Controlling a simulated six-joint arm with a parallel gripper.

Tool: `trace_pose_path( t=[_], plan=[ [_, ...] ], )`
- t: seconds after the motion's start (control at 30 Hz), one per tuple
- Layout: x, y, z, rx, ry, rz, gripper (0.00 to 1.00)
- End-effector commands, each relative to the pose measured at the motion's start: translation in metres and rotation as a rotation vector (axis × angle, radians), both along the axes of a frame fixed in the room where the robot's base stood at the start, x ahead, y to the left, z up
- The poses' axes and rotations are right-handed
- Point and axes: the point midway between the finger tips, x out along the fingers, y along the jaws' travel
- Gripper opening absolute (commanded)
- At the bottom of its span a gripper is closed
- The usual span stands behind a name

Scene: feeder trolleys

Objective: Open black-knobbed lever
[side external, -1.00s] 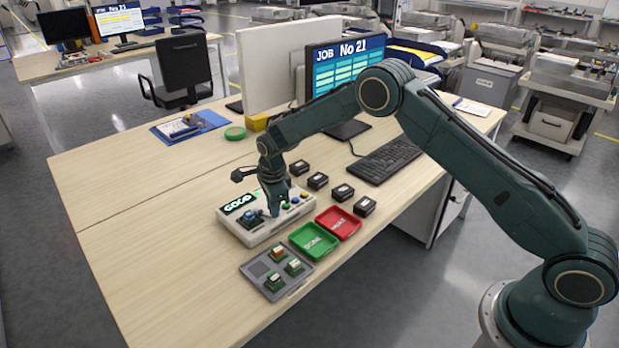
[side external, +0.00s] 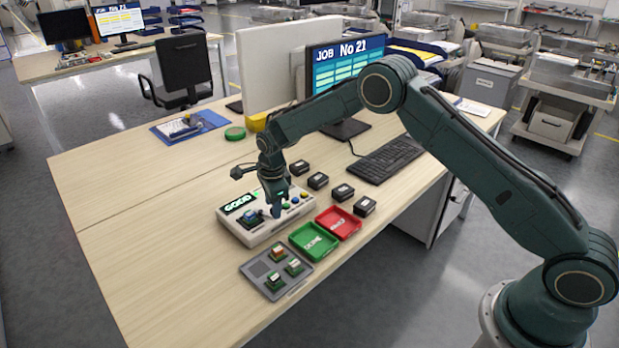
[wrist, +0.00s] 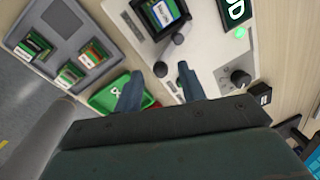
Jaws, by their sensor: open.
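The test box (side external: 240,228) is light grey, with a lit GOOD display (side external: 239,203). It also shows in the wrist view (wrist: 214,60). A socket (wrist: 163,14) on it holds a chip board. Near the socket is the lever, with a dark rounded knob (wrist: 160,69) and another dark round part (wrist: 178,39); I cannot tell clearly how they join. My gripper (wrist: 158,84) is open, its two fingers straddling the line to the knob, which lies just beyond the fingertips. In the side view my gripper (side external: 275,210) is low over the box and hides the lever.
A green tray (side external: 298,249) and a red tray (side external: 352,232) lie beside the box. A grey tray (side external: 264,292) holds several chip boards. Several small black boxes (side external: 317,180) and a keyboard (side external: 378,162) are behind. A black dial (wrist: 240,78) is on the box.

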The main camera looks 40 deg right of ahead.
Motion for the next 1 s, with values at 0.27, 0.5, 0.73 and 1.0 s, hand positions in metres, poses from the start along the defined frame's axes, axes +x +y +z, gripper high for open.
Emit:
trace_pose_path(
  t=[0.27,0.5,0.73,1.0],
  plan=[
    [-0.004,0.002,0.037,0.0,-0.004,0.001,0.4],
    [-0.01,0.005,0.079,0.001,-0.006,0.002,0.4],
    [-0.014,0.006,0.111,0.0,-0.004,0.001,0.4],
    [-0.016,0.007,0.127,0.0,-0.002,0.0,0.4]
  ],
)
